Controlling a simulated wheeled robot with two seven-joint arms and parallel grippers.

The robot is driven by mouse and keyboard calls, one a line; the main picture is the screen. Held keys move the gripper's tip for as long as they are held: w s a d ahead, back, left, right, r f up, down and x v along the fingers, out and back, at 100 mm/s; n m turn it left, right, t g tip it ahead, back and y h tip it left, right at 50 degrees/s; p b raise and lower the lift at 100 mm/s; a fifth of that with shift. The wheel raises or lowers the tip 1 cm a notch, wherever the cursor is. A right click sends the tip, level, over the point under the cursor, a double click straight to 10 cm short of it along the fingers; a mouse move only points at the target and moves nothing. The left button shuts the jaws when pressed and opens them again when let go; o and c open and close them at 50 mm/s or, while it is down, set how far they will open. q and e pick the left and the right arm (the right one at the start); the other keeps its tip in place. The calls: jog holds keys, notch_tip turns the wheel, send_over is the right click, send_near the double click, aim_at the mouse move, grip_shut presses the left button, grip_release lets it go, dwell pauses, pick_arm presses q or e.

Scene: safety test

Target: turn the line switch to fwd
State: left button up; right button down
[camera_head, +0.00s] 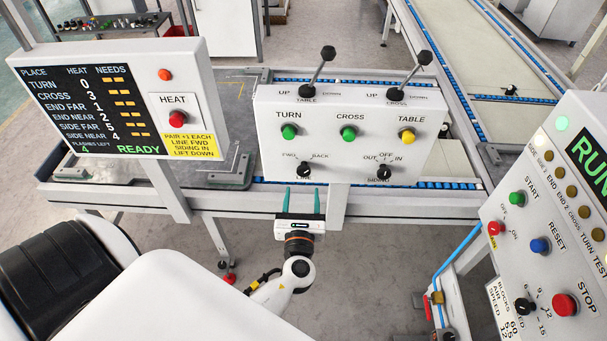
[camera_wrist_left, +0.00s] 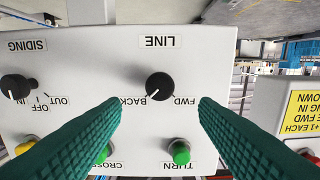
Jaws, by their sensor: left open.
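The line switch (camera_head: 304,171) is a black round knob low on the left of the white control panel (camera_head: 330,150), with FWD at its left and BACK at its right. It also shows in the left wrist view (camera_wrist_left: 160,85), where the panel is upside down. There its white pointer mark aims at BACK. My left gripper (camera_head: 303,190) is open, just below the switch. In the wrist view its two teal fingers (camera_wrist_left: 159,103) are spread on either side below the knob, with nothing between them. Contact with the panel cannot be told. My right gripper is out of view.
The siding switch (camera_head: 384,172) and the green turn button (camera_head: 289,132) share the panel; two levers rise from its top. A display with a red heat button (camera_head: 177,119) stands left. A run/stop console (camera_head: 550,210) stands right. A conveyor (camera_head: 470,60) lies behind.

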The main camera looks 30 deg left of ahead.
aim_at(304, 173)
pick_arm(q)
jog(key=x, duration=0.6)
jog(key=shift+w+a+p, duration=0.15)
jog(key=shift+w+p, duration=0.15)
jog(key=shift+p, duration=0.1)
jog(key=c, duration=0.9)
jog(key=shift+c, duration=0.2)
